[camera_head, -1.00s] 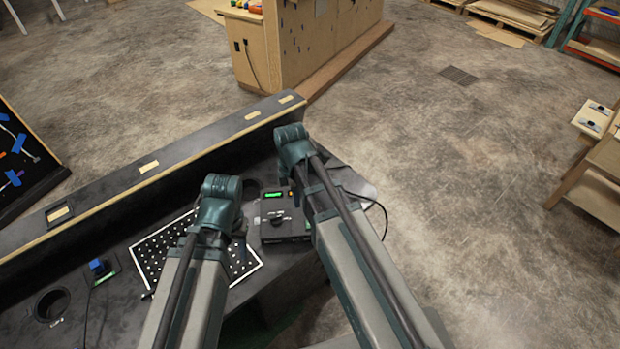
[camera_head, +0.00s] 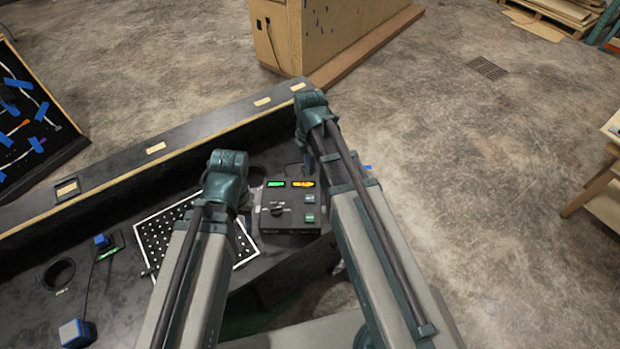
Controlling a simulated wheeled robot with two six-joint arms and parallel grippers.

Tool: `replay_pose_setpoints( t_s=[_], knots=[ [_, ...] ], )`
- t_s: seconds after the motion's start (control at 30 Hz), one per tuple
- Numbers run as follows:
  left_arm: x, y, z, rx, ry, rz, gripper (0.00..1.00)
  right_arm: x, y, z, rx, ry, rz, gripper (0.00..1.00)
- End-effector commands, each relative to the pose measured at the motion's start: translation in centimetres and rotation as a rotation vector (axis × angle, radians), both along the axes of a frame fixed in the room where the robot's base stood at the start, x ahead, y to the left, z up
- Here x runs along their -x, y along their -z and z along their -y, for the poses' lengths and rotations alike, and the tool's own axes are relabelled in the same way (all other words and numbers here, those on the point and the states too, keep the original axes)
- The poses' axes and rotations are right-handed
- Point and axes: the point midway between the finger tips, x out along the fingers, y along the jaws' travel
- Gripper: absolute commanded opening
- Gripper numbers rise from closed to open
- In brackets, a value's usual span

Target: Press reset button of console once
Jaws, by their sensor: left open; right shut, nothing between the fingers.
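The console (camera_head: 289,228) is a black box on the dark bench, between my two arms. Its top has a lit green display (camera_head: 276,184), a lit orange display (camera_head: 303,184), a dark knob (camera_head: 277,210), a blue button (camera_head: 309,198) and a green button (camera_head: 309,217). The labels are too small to read, so I cannot tell which is reset. My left gripper (camera_head: 243,205) is open, mostly hidden by its wrist, left of the console. My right gripper (camera_head: 309,158) is shut and empty, pointing down near the console's far right corner. I cannot tell whether it touches anything.
A white-bordered dotted board (camera_head: 165,239) lies left of the console, partly under my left arm. A blue-topped device (camera_head: 102,241), a round hole (camera_head: 58,274) and a blue-grey box (camera_head: 74,333) are further left. A raised ledge (camera_head: 210,128) runs along the bench's back.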

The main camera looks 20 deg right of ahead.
Motion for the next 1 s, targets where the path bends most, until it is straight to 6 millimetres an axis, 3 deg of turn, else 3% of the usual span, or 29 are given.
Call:
replay_pose_setpoints(
  t_s=[0.27,1.0],
  knots=[
    [0.0,2.8,0.0,0.0,-0.001,0.0,0.5,0.0,2.8,0.0,0.0,0.0,0.0,0.0],
    [0.0,13.0,0.0,0.0,-0.001,0.0,0.5,0.0,13.0,0.0,0.0,0.001,0.0,0.0]
  ],
)
